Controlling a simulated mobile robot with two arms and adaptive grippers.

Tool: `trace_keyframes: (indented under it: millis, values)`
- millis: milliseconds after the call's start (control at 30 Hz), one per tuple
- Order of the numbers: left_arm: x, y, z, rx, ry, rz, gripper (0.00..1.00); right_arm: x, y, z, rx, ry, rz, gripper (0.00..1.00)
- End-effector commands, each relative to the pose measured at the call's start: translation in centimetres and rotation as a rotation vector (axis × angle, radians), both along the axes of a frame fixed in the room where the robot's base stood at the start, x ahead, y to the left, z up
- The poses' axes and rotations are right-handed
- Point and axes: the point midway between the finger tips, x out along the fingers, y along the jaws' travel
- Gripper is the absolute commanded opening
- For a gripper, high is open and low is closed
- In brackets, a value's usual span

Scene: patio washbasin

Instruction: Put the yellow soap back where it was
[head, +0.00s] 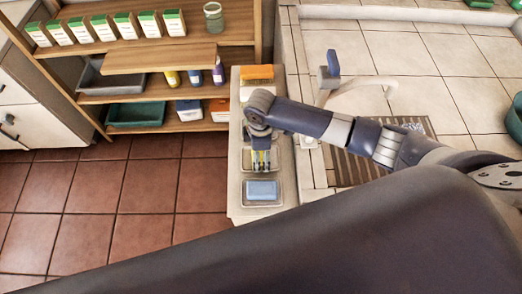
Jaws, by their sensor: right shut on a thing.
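My right gripper (261,163) points down over the narrow pale counter and is shut on the yellow soap (261,157). Only slivers of the soap show between the fingers. A pale soap dish (277,160) lies under the gripper. I cannot tell whether the soap touches it. A blue soap (262,190) rests in another dish (262,204), just nearer than the gripper. An orange soap (257,72) sits at the far end of the counter. My left gripper is not in view.
A tap with a blue handle (333,63) stands right of the counter, near a slatted brown mat (350,165). Wooden shelves (160,60) with boxes, bottles and trays stand at the left. A green bowl (515,118) is at the right edge.

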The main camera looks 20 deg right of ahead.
Motion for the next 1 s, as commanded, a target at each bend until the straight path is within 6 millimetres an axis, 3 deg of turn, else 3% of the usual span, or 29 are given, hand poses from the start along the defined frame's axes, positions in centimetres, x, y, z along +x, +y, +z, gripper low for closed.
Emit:
trace_keyframes:
  millis: [267,300,400,800,1000]
  values:
    - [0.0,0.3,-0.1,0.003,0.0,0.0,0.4,0.0,0.0,-0.4,0.001,0.0,0.0,0.34]
    - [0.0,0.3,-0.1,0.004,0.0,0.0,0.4,0.0,0.0,-0.4,0.0,0.0,0.0,0.77]
    - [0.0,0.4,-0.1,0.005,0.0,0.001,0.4,0.0,0.0,-0.4,0.0,0.0,0.0,0.95]
    - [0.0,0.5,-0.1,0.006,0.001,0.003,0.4,0.0,0.0,-0.2,0.0,-0.001,-0.001,0.95]
    - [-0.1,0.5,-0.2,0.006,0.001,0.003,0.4,0.2,0.0,1.9,0.002,-0.005,-0.001,0.95]
